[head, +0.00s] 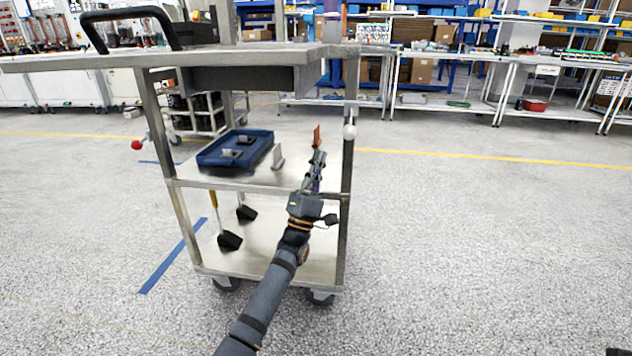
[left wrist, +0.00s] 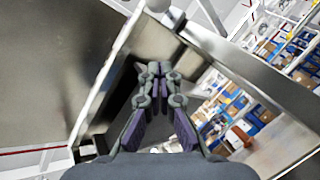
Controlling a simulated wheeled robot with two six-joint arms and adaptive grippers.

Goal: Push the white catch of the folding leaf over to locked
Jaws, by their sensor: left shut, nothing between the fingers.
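The white catch shows as a round white knob (head: 350,131) on the right front post of the steel cart, below the cart's top (head: 200,57). It also shows as a white knob (left wrist: 158,5), cut off by the top edge of the left wrist view. My left gripper (head: 319,156) is shut and empty, a little left of and below the knob in the head view, with a gap between them in the picture. Its closed fingertips (left wrist: 154,70) point toward the knob's side in the wrist view. I cannot tell which part is the folding leaf.
A blue tray (head: 240,147) with small grey parts lies on the cart's middle shelf. An orange upright piece (head: 317,137) shows just above my left gripper. A red ball knob (head: 137,145) sticks out left of the cart. The floor to the right is clear.

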